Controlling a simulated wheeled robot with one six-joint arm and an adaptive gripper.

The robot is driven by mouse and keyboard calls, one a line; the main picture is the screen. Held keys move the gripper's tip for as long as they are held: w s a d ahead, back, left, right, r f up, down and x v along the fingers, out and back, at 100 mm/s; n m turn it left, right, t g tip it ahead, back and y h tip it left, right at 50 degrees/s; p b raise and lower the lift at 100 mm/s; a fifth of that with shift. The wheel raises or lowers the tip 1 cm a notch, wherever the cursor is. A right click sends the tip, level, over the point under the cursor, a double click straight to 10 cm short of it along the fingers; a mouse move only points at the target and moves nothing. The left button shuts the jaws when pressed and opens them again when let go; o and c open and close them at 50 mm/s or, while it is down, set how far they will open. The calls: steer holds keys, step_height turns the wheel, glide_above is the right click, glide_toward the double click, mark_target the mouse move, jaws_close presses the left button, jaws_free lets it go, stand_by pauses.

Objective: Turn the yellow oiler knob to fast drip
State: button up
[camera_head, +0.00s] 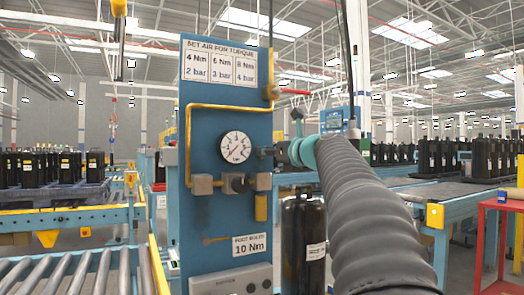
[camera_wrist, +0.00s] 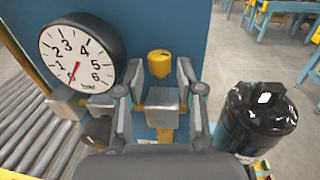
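The yellow oiler knob (camera_wrist: 159,63) stands above a grey block (camera_wrist: 160,103) in the wrist view. My gripper (camera_wrist: 158,78) is open, with one finger on each side of the knob and visible gaps between. Contact with the block cannot be told. In the head view, my gripper (camera_head: 277,152) is at the blue panel (camera_head: 220,115), right of the gauge. There the oiler block (camera_head: 263,181) has a yellow part (camera_head: 261,207) below it. The knob itself cannot be made out in the head view, where the gripper covers that spot.
A round pressure gauge (camera_head: 236,149) and a black knob (camera_head: 235,184) are left of the oiler. A roller conveyor (camera_head: 80,275) lies at the left, and a red stand (camera_head: 500,205) at the right.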

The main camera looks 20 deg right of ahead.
steer(key=shift+w+a, duration=0.2)
steer(key=shift+w, duration=1.05)
steer(key=shift+c, duration=0.2)
jaws_close()
steer(key=shift+d+r+n+g+y+p, duration=0.1)
steer(key=shift+d+n+g+y+p, duration=0.15)
steer(key=shift+n+y+p, duration=0.65)
steer(key=shift+a+n+g+y+p, duration=0.1)
steer(key=shift+n+g+y+p, duration=0.4)
steer(key=shift+y, duration=1)
steer(key=shift+o, duration=0.2)
jaws_free()
